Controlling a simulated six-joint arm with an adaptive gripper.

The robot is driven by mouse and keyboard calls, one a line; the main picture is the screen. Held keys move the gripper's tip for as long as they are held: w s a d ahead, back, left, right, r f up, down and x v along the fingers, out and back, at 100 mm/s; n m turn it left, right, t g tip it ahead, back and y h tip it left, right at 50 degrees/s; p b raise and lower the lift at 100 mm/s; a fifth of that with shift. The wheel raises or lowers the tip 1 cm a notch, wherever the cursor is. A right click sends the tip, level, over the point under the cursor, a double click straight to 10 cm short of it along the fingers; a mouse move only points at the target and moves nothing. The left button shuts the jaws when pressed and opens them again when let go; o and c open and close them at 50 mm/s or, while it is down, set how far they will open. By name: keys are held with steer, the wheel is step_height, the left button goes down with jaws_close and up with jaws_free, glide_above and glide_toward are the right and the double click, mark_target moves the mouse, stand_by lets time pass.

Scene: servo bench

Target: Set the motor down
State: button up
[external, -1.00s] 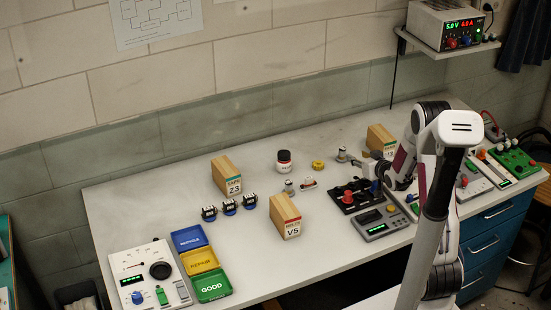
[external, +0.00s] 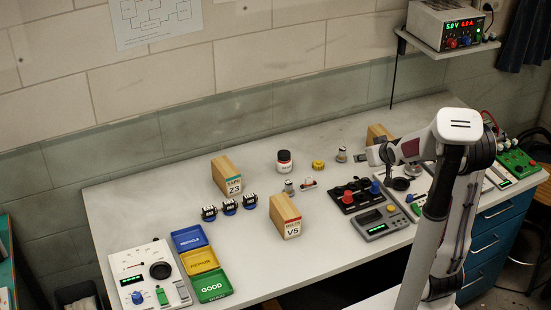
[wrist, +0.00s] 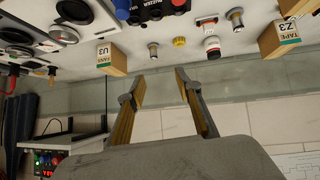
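A small silver motor (external: 342,154) stands on the bench towards the back; it also shows in the wrist view (wrist: 153,50), just beyond my fingertips and apart from them. A second similar motor (external: 289,187) stands further left, beside a small red-and-white part. My gripper (wrist: 160,80) is open, with nothing between its two fingers. In the external view my gripper (external: 362,156) is small and partly merged with the arm, to the right of the nearer motor.
A wooden U3 block (wrist: 111,60) is close to the motor, partly hidden behind my gripper in the external view. A black panel with red and blue knobs (external: 357,195) lies in front.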

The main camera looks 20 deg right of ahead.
steer(key=s+a+r+g, duration=0.2)
steer(key=s+a, duration=0.2)
steer(key=s, duration=0.9)
steer(key=s+a+r+g+y, duration=0.1)
steer(key=s+a, duration=0.3)
steer(key=s, duration=0.9)
steer(key=shift+s+a+r+n+g+y, duration=0.2)
steer(key=shift+s+r+n+g+y, duration=0.1)
steer(key=shift+r+g, duration=0.25)
steer(key=shift+f, duration=0.1)
stand_by(4.8)
